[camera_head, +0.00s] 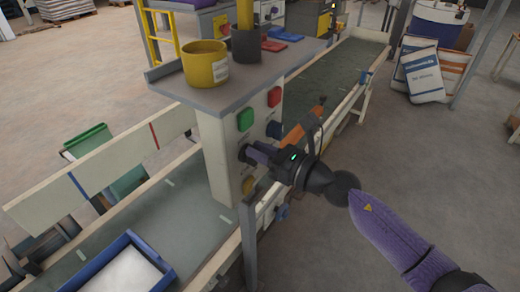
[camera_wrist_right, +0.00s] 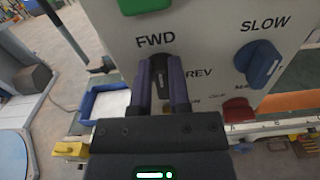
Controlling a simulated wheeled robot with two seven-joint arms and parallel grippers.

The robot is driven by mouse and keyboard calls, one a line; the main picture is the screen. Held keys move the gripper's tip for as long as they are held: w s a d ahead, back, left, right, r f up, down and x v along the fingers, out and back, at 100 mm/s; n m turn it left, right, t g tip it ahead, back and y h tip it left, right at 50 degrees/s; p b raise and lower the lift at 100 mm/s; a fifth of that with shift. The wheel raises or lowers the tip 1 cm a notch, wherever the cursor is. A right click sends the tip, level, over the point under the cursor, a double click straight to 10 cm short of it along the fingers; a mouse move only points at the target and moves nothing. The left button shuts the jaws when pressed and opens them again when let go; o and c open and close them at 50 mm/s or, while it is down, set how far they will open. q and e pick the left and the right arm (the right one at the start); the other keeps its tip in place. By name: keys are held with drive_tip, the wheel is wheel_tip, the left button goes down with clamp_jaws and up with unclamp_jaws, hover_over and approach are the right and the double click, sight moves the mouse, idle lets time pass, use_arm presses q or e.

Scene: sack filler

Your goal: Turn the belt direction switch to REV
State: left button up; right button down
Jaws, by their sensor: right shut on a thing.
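The belt direction switch (camera_wrist_right: 161,78) is a dark knob with a pale pointer line on the pale control panel (camera_head: 218,150). In the right wrist view it sits under the FWD label, with the REV label to its right. Its pointer stands roughly upright, toward FWD. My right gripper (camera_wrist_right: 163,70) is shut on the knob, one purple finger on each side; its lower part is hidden. In the head view the right gripper (camera_head: 252,152) reaches the panel from the right and covers most of the switch. My left gripper is not in view.
Close by on the panel are a green button (camera_head: 245,119), a red button (camera_head: 274,97) and a blue speed knob (camera_wrist_right: 260,64). A yellow pot (camera_head: 205,64) stands on top. The conveyor belt (camera_head: 185,205) runs beneath, with a blue tray (camera_head: 150,245) at its lower end.

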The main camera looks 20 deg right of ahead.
drive_tip(key=m+p, duration=0.1)
drive_tip(key=m, duration=0.2)
drive_tip(key=m+p, duration=0.1)
drive_tip(key=m, duration=0.1)
drive_tip(key=w+d+m, duration=0.1)
drive_tip(key=m, duration=0.2)
drive_tip(key=shift+d+f+m+p, duration=0.1)
drive_tip(key=shift+f+m+p, duration=0.2)
drive_tip(key=shift+p, duration=0.1)
drive_tip(key=m, duration=0.1)
drive_tip(key=m+p, duration=0.1)
drive_tip(key=m, duration=0.2)
drive_tip(key=shift+w+d+f+m, duration=0.1)
drive_tip(key=shift+d+f+m, duration=0.05)
drive_tip(key=shift+f+m, duration=0.15)
drive_tip(key=shift+d+f+m+p, duration=0.1)
drive_tip(key=shift+f+m+p, duration=0.2)
drive_tip(key=shift+m, duration=0.7)
drive_tip(key=shift+f+m+p, duration=0.2)
drive_tip(key=shift+m+p, duration=0.15)
drive_tip(key=shift+m, duration=0.65)
drive_tip(key=c, duration=0.6)
unclamp_jaws()
